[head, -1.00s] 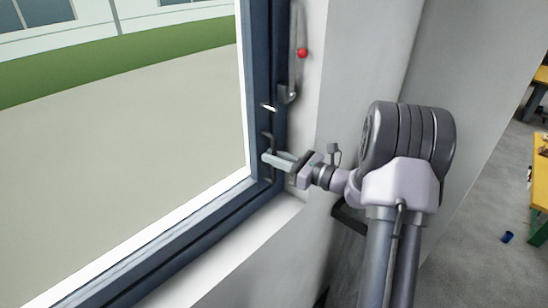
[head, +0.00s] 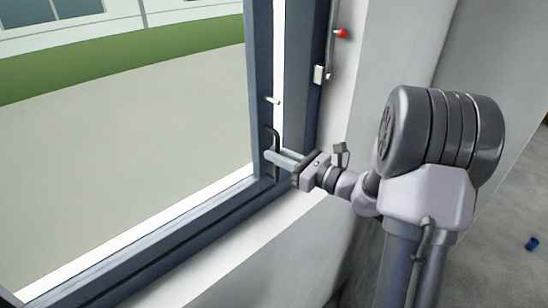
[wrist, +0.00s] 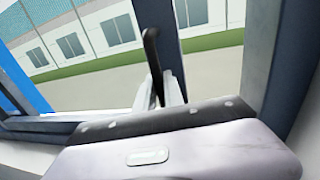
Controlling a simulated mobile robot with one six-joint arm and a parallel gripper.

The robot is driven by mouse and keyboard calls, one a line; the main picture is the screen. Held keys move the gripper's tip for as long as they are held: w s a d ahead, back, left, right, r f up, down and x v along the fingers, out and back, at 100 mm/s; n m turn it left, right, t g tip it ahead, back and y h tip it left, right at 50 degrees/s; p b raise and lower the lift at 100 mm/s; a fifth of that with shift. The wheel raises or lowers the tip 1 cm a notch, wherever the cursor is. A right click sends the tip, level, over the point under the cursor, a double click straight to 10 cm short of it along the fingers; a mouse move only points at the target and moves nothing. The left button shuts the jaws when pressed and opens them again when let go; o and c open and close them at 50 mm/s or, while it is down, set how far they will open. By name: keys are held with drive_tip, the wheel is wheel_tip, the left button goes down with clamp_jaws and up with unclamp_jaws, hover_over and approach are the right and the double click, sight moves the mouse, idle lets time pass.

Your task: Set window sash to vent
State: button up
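The dark blue window sash (head: 260,80) stands slightly open, with a bright gap between its right edge and the fixed frame (head: 301,85). A black pull handle (head: 277,138) is on the sash's right side; it also shows in the wrist view (wrist: 151,50). My gripper (head: 272,157) reaches the handle from the right. In the wrist view its pale fingers (wrist: 158,98) lie close on either side of the handle and appear shut on it. A small white peg (head: 273,100) sticks out of the sash above the handle.
A metal lever with a red knob (head: 341,33) is on the frame's right side, above a pale block (head: 319,74). The white sill (head: 225,262) and grey wall (head: 400,50) are close to my arm. A blue item (head: 532,244) lies on the floor at right.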

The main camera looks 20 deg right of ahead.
drive_tip(key=o, duration=0.3)
drive_tip(key=shift+d, duration=0.15)
drive_tip(key=shift+o, duration=0.6)
drive_tip(key=shift+s+a, duration=0.15)
drive_tip(key=shift+a, duration=0.25)
drive_tip(key=shift+s+d, duration=0.2)
drive_tip(key=shift+d, duration=0.15)
drive_tip(key=b+v, duration=0.4)
drive_tip(key=v, duration=1.2)
drive_tip(key=shift+s, duration=0.4)
